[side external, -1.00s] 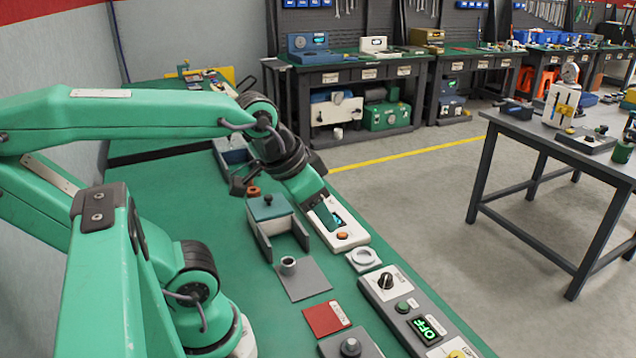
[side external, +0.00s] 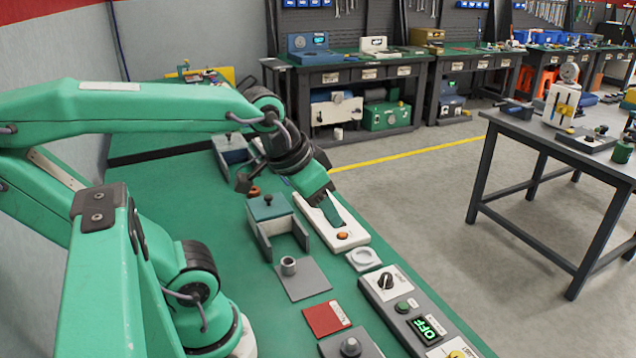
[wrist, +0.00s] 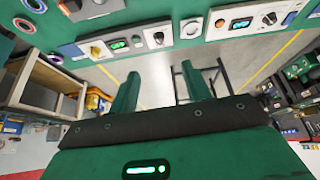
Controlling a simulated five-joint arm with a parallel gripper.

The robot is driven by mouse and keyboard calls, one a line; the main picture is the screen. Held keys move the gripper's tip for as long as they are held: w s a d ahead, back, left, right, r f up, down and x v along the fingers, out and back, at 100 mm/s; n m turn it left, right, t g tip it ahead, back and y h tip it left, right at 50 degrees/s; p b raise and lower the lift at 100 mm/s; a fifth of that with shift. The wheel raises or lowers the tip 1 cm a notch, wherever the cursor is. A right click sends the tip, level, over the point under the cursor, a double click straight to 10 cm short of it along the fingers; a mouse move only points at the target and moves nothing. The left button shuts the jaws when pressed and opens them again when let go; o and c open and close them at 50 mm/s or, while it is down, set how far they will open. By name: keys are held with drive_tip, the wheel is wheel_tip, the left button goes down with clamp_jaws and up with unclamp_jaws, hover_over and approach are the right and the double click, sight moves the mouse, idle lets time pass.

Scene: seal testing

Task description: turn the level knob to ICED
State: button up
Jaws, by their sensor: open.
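My gripper (side external: 335,212) is over the white panel (side external: 350,241) with the orange button (side external: 343,236) in the side external view. In the wrist view its two fingers (wrist: 157,78) are apart with nothing between them. The same panel (wrist: 208,31) shows at the upper right there, with a lit display (wrist: 241,22) and a dark knob (wrist: 269,18). That knob is hidden in the side view. Another dark knob (side external: 386,281) sits on the nearer control strip, with a display (side external: 426,329) reading OFF. The labels are too small to tell which is the level knob.
A grey fixture with a green lid (side external: 268,206) stands left of the gripper. A grey plate with a small cylinder (side external: 303,281) and a red block (side external: 326,319) lie nearer.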

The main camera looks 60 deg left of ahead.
drive_tip(key=w+a+f+n+g+y, duration=0.1)
drive_tip(key=w+a+n+g, duration=0.2)
drive_tip(key=w+a+n, duration=0.75)
drive_tip(key=w+a+f+n, duration=0.1)
drive_tip(key=a+f, duration=0.3)
drive_tip(key=a, duration=0.4)
drive_tip(key=w+a+f+n+g, duration=0.1)
drive_tip(key=w+a+f, duration=0.1)
drive_tip(key=a+f, duration=0.2)
drive_tip(key=w+a+f+n+g, duration=0.1)
drive_tip(key=a+f, duration=0.3)
drive_tip(key=a, duration=0.7)
drive_tip(key=shift+w+a+f+h, duration=0.2)
drive_tip(key=shift+w+a+h, duration=0.15)
drive_tip(key=shift+w, duration=0.2)
drive_tip(key=shift+s+a+f, duration=0.1)
drive_tip(key=shift+a+f, duration=0.2)
drive_tip(key=shift+f, duration=0.15)
drive_tip(key=shift+f, duration=3.7)
